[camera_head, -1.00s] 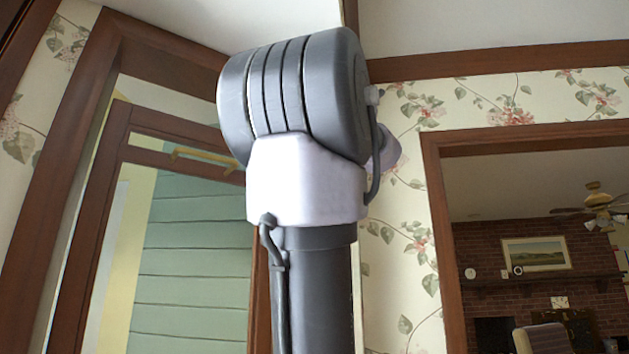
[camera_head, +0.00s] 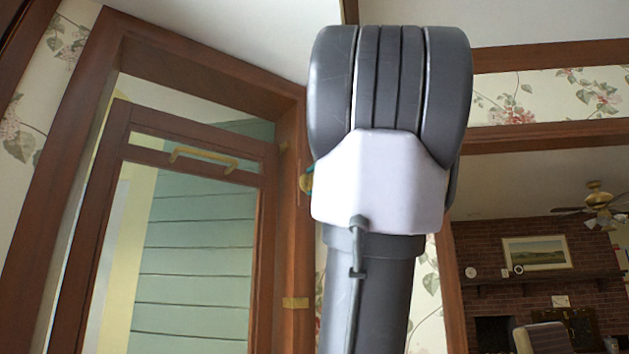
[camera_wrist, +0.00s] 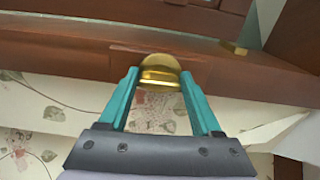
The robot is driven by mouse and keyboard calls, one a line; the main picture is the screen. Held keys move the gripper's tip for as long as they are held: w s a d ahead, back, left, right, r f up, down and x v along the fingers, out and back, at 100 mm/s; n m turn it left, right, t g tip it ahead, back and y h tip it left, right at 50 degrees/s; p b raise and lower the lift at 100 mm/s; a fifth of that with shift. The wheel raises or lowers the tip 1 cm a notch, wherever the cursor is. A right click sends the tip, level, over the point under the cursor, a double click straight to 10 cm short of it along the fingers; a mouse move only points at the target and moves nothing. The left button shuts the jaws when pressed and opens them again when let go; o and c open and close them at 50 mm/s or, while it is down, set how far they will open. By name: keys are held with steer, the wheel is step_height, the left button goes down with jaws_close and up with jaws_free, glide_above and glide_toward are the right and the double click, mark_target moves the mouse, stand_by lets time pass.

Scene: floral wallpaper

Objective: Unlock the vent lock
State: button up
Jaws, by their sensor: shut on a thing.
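The vent lock, a rounded brass knob (camera_wrist: 160,72), sits at the dark wood frame in the wrist view. My gripper (camera_wrist: 159,80) has its two teal fingers on either side of the knob, shut on it. In the head view a little of the brass knob (camera_head: 307,182) and of teal finger shows left of my arm, against the right post of the wooden frame. My arm hides the rest of the gripper there. The wood-framed vent panel (camera_head: 115,140) has a brass handle (camera_head: 203,157) across its upper rail. I cannot tell whether the lock is turned.
A brass plate (camera_head: 295,303) is low on the right post of the frame. Floral wallpaper (camera_head: 560,95) covers the wall to the right. Beyond an opening at right are a brick fireplace wall (camera_head: 500,250), a ceiling fan (camera_head: 598,205) and a chair (camera_head: 543,338).

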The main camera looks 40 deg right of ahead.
steer(key=shift+f, duration=0.1)
stand_by(0.4)
steer(key=o, duration=1.4)
steer(key=shift+c, duration=0.2)
steer(key=s, duration=1)
steer(key=shift+s+a, duration=0.35)
steer(key=shift+a, duration=0.1)
